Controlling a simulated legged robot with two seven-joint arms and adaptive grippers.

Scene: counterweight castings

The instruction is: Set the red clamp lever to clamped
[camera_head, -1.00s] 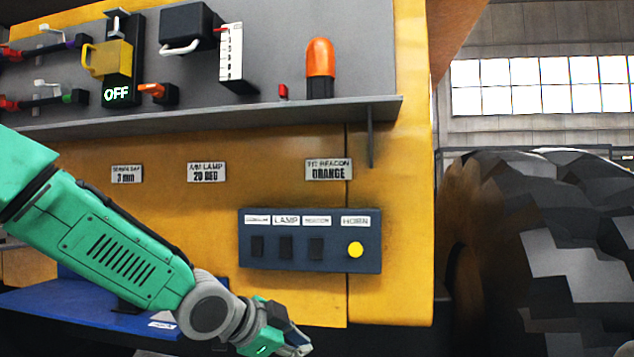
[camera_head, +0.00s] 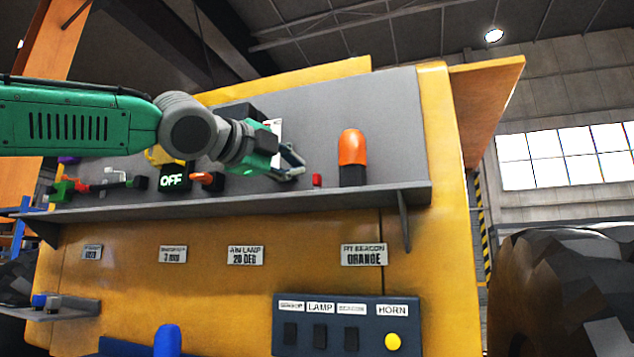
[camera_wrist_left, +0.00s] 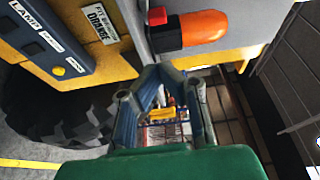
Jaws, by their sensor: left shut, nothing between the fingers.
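A small red block (camera_head: 317,180), which may be the clamp lever, stands on the grey shelf just left of the orange beacon. It also shows as a red piece (camera_wrist_left: 157,16) on a grey base in the left wrist view. Its setting cannot be read. My left gripper (camera_head: 295,166) is shut and empty, a little left of the red block and apart from it in the picture. Its fingers (camera_wrist_left: 165,82) show below the red piece in the left wrist view. My left wrist hides most of the lamp and its white scale. My right gripper is not in view.
The orange beacon (camera_head: 352,150) stands close to the right of the red block. The grey shelf (camera_head: 300,205) juts out below. An orange lever (camera_head: 207,178) and an OFF display (camera_head: 173,180) are to the left. A dark switch box (camera_head: 347,325) with a yellow button is lower down.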

